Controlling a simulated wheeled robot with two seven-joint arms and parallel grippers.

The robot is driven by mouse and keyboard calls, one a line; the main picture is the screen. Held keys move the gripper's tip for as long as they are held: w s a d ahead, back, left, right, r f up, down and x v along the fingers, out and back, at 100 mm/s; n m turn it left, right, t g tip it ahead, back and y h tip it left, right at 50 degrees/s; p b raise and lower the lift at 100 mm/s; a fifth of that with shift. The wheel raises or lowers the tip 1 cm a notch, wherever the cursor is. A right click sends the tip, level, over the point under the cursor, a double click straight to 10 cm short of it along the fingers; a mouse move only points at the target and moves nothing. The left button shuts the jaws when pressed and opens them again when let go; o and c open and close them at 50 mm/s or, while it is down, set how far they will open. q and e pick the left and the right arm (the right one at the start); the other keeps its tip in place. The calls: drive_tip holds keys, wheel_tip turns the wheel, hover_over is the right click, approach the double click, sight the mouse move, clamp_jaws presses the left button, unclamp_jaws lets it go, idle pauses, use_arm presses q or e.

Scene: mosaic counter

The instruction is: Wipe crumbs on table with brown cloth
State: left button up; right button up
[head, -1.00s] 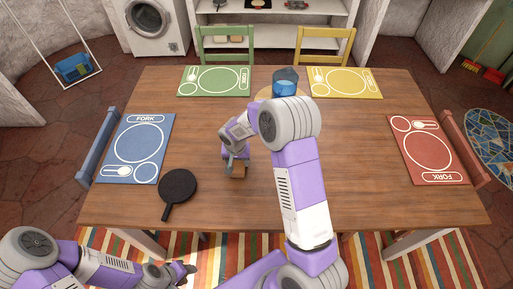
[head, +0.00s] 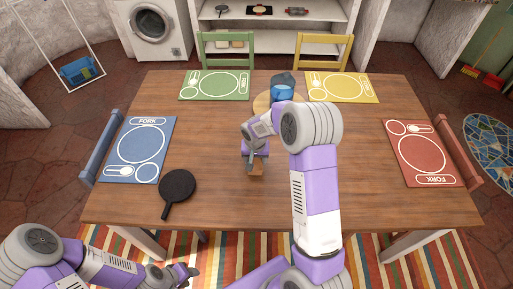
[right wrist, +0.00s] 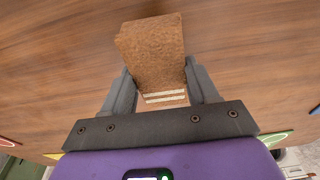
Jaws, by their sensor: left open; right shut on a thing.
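The brown cloth (right wrist: 152,50) is held between the fingers of my right gripper (right wrist: 158,85), with pale stripes near the fingers. In the head view it is a small brown patch (head: 256,170) under my right gripper (head: 256,160), at the middle of the wooden table (head: 350,160). The cloth is at or close to the tabletop; I cannot tell whether it touches. My left gripper (head: 187,273) is open and empty, low at the left, off the table's front edge. I can make out no crumbs in either view.
A black pan (head: 177,187) lies at the front left. Blue (head: 124,165), green (head: 190,93), yellow (head: 365,95) and red (head: 450,165) placemats lie around the table. The table's front right is clear.

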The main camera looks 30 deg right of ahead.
drive_tip(key=shift+r+p, duration=1.55)
drive_tip(key=shift+r, duration=1.15)
